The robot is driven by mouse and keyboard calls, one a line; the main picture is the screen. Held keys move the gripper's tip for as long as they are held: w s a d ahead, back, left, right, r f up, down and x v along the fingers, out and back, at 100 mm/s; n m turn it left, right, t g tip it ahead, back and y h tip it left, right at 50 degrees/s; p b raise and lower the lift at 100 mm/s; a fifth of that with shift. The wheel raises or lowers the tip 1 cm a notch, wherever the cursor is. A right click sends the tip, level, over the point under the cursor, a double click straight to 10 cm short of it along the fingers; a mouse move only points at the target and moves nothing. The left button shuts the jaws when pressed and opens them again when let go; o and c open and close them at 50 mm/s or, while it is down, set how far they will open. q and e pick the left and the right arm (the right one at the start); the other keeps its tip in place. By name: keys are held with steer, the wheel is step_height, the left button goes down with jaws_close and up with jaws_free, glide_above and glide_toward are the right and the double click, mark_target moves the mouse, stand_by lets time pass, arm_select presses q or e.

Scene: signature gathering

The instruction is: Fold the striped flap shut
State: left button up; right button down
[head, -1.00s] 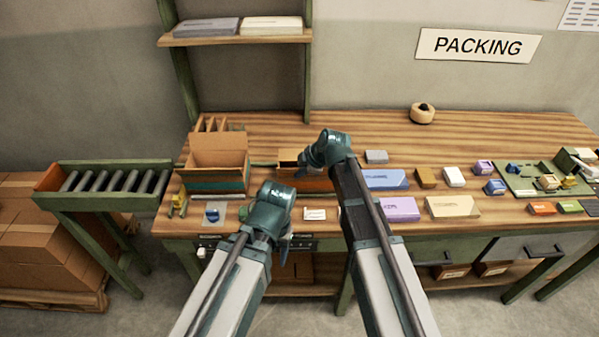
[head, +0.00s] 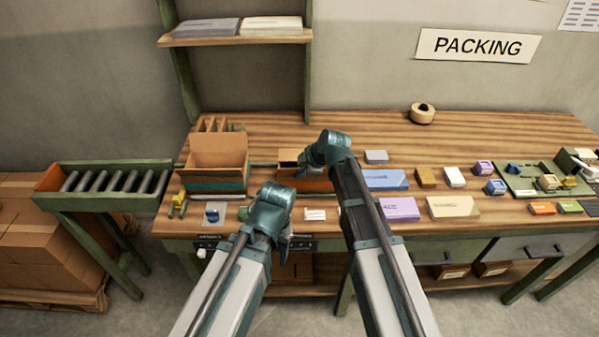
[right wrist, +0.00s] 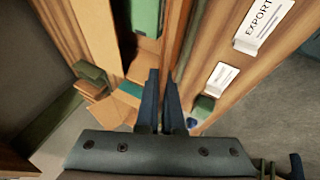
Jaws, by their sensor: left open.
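An open carton (head: 215,180) with a teal band at its base stands on the left of the bench, its back flap (head: 218,150) raised. A smaller brown box (head: 318,184) is partly hidden behind my right gripper. I cannot make out stripes on any flap. My right gripper (head: 306,168) is at this small box in the head view. In the right wrist view its fingers (right wrist: 161,98) are close together beside brown box walls and a green surface (right wrist: 145,17); whether they grip anything is unclear. My left gripper (head: 284,246) is open, lower, near the bench's front edge.
A roller conveyor (head: 115,181) stands left of the bench. A white card (head: 315,214) lies between my arms. Blue (head: 385,179), purple (head: 400,209) and cream packets (head: 453,207) lie right of my right arm. The bench's back strip is mostly clear.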

steer(key=shift+w, duration=0.1)
stand_by(0.4)
steer(key=shift+w+r+g+p, duration=0.2)
steer(key=shift+w+g+p, duration=0.2)
steer(key=shift+g+p, duration=0.4)
steer(key=shift+w+m+g, duration=0.2)
steer(key=shift+m+g, duration=0.1)
steer(key=shift+g, duration=0.4)
steer(key=shift+w+f+m+g, duration=0.1)
steer(key=shift+w+m+g, duration=0.1)
steer(key=shift+g, duration=0.7)
steer(key=shift+w+m+g, duration=0.15)
steer(key=shift+m+g, duration=0.05)
steer(key=shift+g, duration=0.7)
